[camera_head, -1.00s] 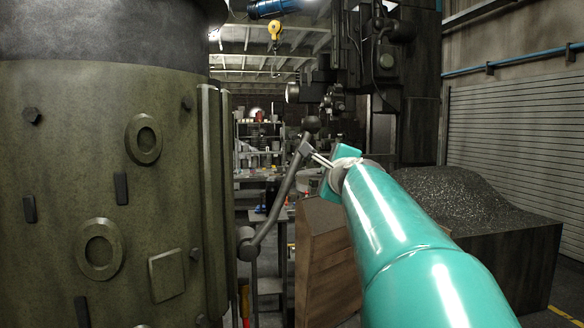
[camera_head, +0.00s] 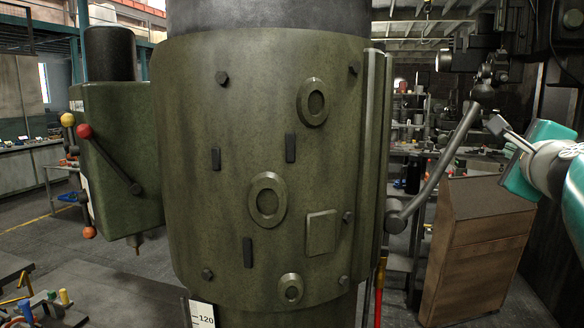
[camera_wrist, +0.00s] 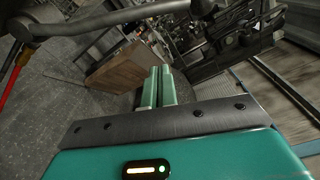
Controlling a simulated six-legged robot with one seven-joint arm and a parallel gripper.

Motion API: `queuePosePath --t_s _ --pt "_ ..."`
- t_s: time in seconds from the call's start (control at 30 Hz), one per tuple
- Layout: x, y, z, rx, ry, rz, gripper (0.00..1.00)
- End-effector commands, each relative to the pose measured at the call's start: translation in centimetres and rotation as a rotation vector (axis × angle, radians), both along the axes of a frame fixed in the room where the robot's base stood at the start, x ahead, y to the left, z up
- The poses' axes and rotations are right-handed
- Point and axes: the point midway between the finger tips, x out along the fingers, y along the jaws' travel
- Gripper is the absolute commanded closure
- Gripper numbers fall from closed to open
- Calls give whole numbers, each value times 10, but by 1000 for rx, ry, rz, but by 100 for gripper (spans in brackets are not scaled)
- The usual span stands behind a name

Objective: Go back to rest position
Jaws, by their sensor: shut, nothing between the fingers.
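My gripper (camera_head: 493,124) is at the right of the head view, at the end of my teal arm. Its two fingers point left, toward the upper part of a grey bent lever (camera_head: 440,160) on the side of a large green machine column (camera_head: 235,130). The fingers look apart from the lever. In the wrist view, my gripper (camera_wrist: 159,70) shows two teal fingers side by side, closed together with nothing between them. The lever also crosses the top left of the wrist view (camera_wrist: 110,18).
A brown wooden cabinet (camera_head: 478,250) stands below my gripper. A green box with ball-ended levers (camera_head: 120,150) is left of the column. Shelves (camera_head: 408,115) stand behind. A red-handled item (camera_head: 380,275) is beside the column.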

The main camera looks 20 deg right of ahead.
Motion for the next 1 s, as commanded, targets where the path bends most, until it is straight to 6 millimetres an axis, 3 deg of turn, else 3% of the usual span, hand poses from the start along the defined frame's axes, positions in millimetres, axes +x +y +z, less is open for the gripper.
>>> queuePosePath --t_s 0.13,0.23,0.4,0.53,0.67,0.8,0.9,1.0 --pt "8 14 -10 -28 46 40 100" --pt "24 47 -33 -98 156 133 100" --pt "46 137 -101 -324 433 399 100" --pt "43 206 -159 -541 642 628 100" --pt "22 269 -221 -798 838 873 100" --pt "-19 320 -288 -1113 1030 1144 100" --pt "-49 340 -325 -1317 1136 1304 100" --pt "-69 347 -348 -1456 1201 1405 100"
